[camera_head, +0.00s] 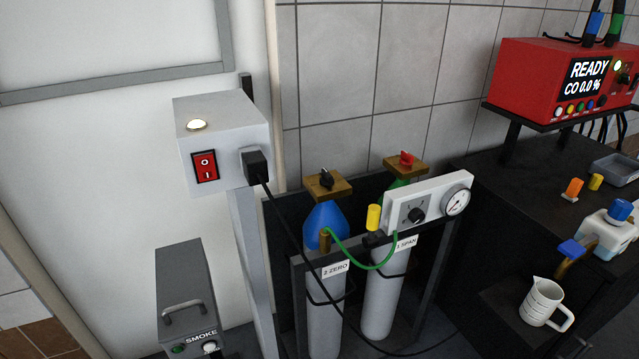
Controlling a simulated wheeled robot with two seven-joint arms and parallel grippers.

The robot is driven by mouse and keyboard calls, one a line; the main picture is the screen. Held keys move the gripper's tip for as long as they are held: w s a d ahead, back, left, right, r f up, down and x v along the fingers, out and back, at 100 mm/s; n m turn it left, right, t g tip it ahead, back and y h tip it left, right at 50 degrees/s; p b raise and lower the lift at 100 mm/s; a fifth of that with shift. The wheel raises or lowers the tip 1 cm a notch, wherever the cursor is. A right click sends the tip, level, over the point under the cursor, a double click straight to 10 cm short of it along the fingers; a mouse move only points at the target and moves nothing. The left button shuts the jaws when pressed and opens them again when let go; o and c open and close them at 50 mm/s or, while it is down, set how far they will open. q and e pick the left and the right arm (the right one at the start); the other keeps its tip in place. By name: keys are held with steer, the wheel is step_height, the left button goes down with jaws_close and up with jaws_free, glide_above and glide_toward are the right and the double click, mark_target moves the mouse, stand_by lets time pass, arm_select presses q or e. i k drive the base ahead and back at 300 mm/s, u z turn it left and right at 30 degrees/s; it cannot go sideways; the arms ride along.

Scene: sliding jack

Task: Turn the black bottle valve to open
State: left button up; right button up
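The black bottle valve (326,178) is a small black knob on a brass block (327,187). It sits on top of the blue-shouldered bottle (325,222) labelled "2 ZERO", which stands upright in a dark rack. A second bottle (382,300), labelled "1 SPAN", stands to its right and carries a red valve (406,158) on its own brass block. A green hose (362,262) runs from near the blue bottle to the white gauge panel (432,202). Neither of my grippers is in view.
A white power box (222,148) with a red switch stands on a post left of the bottles, its black cable hanging in front of them. A grey "SMOKE" box (185,295) is lower left. A dark bench with a jug (541,302) and red analyser (545,80) is right.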

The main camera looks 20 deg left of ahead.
mark_target(326, 180)
steer(key=z, duration=0.5)
steer(key=i, duration=0.7)
steer(key=u, duration=0.25)
